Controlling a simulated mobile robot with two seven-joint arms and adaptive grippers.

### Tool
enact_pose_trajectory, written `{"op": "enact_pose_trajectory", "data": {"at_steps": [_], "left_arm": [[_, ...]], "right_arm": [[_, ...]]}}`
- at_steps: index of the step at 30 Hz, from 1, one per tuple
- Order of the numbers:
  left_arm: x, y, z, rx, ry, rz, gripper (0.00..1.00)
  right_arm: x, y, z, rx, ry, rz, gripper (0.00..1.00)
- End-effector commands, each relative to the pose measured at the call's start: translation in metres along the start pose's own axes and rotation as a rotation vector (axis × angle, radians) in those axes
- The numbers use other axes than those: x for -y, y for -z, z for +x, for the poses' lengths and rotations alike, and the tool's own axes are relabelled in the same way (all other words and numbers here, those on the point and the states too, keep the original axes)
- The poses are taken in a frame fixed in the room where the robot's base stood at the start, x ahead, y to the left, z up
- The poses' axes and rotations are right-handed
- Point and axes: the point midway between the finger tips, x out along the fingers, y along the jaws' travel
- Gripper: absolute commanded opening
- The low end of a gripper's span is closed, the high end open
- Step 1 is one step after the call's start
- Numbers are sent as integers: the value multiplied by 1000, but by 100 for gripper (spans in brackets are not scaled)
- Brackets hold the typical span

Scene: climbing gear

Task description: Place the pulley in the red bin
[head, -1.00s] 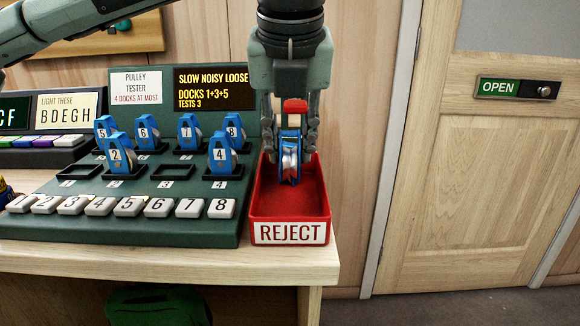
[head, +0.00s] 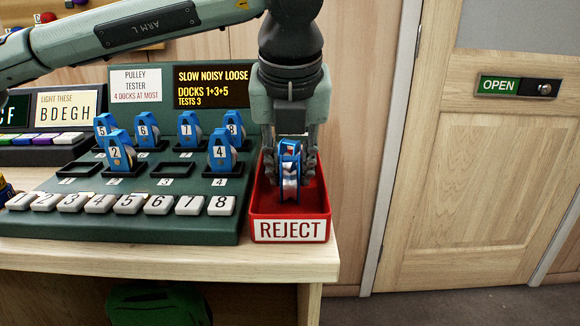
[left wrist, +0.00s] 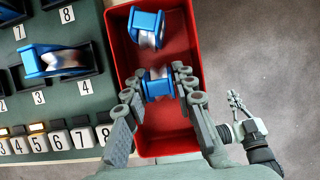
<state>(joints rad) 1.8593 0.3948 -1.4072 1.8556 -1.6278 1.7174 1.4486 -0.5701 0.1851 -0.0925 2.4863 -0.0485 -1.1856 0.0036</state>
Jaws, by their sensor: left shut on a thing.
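My left gripper (head: 290,165) points down into the red bin (head: 260,215) marked REJECT, its fingers shut on a blue pulley (head: 290,187) with a silver wheel. In the left wrist view, the held pulley (left wrist: 158,84) sits between my left fingers (left wrist: 160,88), low over the bin (left wrist: 165,148); whether it touches the floor is unclear. Another blue pulley (left wrist: 148,30) lies tilted at the bin's back end; my gripper largely hides that end in the head view. My right gripper (left wrist: 238,104) shows small at the right of the left wrist view, clear of the bin.
The green pulley tester (head: 120,228) stands left of the bin. Blue pulleys sit in docks 2 (head: 118,155), 4 (head: 221,155) and the back row. Front docks 1 and 3 are empty. The table edge (head: 280,268) lies just in front; a door (head: 480,180) stands at right.

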Motion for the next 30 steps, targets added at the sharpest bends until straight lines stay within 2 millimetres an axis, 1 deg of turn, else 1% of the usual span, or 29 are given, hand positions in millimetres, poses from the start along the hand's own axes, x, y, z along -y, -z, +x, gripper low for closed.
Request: {"op": "enact_pose_trajectory", "data": {"at_steps": [5,6,11,22,23,26,30], "left_arm": [[0,0,0,1,0,0,0],[0,0,0,0,0,0,27],[0,0,0,0,0,0,47],[0,0,-1,0,0,0,47],[0,0,-1,0,0,0,47],[0,-1,-4,1,0,0,47],[1,-1,-37,4,2,0,47]], "right_arm": [[2,4,1,-21,5,-1,0],[3,6,0,-27,7,-1,0],[4,8,0,-33,8,-1,0],[3,8,-1,-24,7,1,0],[3,7,-2,-16,6,1,0],[-4,-10,-4,55,-10,5,0],[-4,-10,-3,49,-8,4,0]]}}
